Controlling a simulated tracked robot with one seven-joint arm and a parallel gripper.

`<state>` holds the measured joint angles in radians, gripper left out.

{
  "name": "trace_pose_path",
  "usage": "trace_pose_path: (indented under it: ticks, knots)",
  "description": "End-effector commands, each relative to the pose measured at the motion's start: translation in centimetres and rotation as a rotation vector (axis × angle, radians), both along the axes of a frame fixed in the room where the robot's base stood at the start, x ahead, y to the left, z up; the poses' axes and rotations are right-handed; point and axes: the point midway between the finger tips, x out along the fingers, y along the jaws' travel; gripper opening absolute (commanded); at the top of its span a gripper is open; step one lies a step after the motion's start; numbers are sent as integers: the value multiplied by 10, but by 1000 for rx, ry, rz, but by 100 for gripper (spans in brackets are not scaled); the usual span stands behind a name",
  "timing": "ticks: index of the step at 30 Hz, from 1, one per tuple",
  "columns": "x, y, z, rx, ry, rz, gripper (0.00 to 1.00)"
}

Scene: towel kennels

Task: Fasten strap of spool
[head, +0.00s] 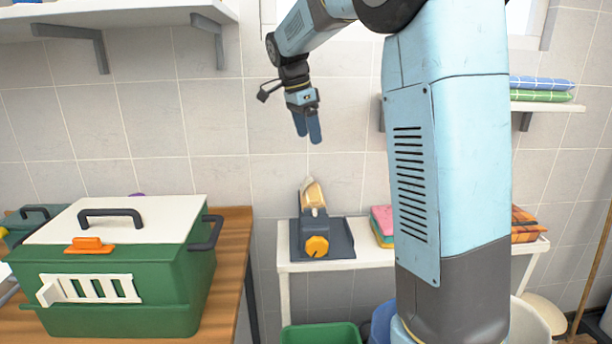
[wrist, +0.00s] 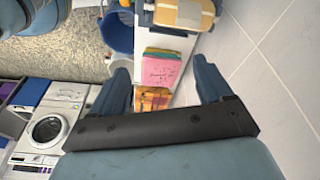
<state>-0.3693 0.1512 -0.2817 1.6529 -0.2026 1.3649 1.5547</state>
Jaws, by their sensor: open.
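A dark grey device with an upright post, a tan roll and an orange knob, likely the spool (head: 318,232), stands on a white bench against the tiled wall. The tan part (head: 312,193) is at its top; I cannot make out a separate strap. My gripper (head: 308,138) hangs above the device, fingers pointing down, apart from it and holding nothing. In the wrist view my gripper (wrist: 160,66) shows its two blue fingers spread apart. A tan block on a grey-blue body, seemingly the same device (wrist: 183,14), shows at the top edge there.
Folded cloths (head: 381,222) lie on the white bench (head: 290,266) right of the device. A green carrier (head: 110,305) with a white lid stands on a wooden table (head: 233,235) at left. A green bin (head: 320,334) is below the bench. Shelves (head: 545,106) hang on the wall.

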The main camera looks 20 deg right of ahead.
Motion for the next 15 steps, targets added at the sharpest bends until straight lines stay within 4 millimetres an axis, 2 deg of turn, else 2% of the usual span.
trace_pose_path:
  ticks: [1, 6, 10, 15]
  knots:
    - [15, 7, -5, -23, 3, -48, 79]
    - [49, 24, -17, -98, -6, -216, 79]
    - [63, 32, -22, -136, -19, -297, 79]
    - [70, 35, -27, -156, -27, -338, 79]
